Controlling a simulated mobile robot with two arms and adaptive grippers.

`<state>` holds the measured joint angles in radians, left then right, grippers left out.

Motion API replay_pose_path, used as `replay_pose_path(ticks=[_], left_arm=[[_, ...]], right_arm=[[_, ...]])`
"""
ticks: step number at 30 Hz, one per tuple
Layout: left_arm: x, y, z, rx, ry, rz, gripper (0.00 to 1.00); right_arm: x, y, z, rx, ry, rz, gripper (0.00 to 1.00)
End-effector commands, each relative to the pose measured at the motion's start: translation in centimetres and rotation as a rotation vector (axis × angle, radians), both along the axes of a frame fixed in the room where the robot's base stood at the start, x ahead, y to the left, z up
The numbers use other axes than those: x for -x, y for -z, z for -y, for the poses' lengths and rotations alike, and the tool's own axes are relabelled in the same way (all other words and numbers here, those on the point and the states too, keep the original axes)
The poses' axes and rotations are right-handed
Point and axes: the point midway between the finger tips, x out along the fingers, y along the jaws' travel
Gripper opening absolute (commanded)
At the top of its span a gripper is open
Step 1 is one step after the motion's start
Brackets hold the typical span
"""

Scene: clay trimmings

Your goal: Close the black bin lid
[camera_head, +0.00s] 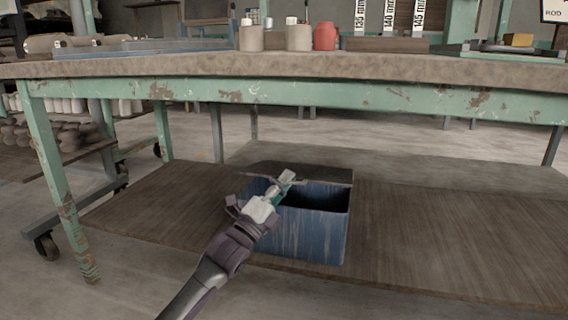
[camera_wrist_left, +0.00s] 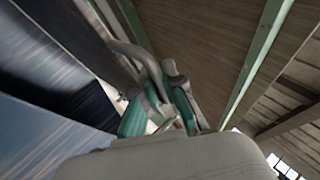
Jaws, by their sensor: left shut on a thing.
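The blue bin (camera_head: 318,236) stands on the wooden lower shelf under the workbench. Its top is partly uncovered and shows a dark inside. The black lid (camera_head: 325,174) is a dark flat panel at the bin's back, above the far rim. My left gripper (camera_head: 287,178) reaches over the bin from the front left, with its tips at the lid's near edge. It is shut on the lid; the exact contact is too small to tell. In the left wrist view, my green-padded fingers (camera_wrist_left: 163,112) are close together, beside the blue bin wall (camera_wrist_left: 40,140). My right gripper is not in view.
The workbench top (camera_head: 300,67) spans above the bin, with a green front rail (camera_head: 300,94). A green leg (camera_head: 57,185) stands at the left. The shelf (camera_head: 440,240) is clear right of the bin. Jars and a red pot (camera_head: 324,37) stand on the bench.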

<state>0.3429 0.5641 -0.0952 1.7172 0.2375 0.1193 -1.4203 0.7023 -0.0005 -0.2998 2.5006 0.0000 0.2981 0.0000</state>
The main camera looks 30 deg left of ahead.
Motion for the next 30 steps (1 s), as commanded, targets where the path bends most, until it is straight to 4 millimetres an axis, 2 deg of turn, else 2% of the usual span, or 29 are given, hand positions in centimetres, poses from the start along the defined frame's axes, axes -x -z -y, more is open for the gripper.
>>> replay_pose_path(ticks=[1, 3, 12, 18, 30], left_arm=[[0.3, 1.6, 0.1, 0.001, -0.001, -0.005, 0.00], [0.6, 3.0, 0.1, 0.000, -0.002, -0.006, 0.00], [1.1, 7.3, 0.2, 0.001, -0.003, -0.004, 0.00], [1.1, 8.4, 0.2, -0.001, -0.004, -0.003, 0.00], [1.0, 9.0, 0.2, -0.002, -0.003, -0.010, 0.00]], right_arm=[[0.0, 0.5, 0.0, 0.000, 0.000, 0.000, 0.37], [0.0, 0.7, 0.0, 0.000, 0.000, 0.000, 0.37], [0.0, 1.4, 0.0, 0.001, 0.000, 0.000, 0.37], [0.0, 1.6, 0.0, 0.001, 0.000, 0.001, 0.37], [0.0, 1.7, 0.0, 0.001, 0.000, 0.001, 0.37]])
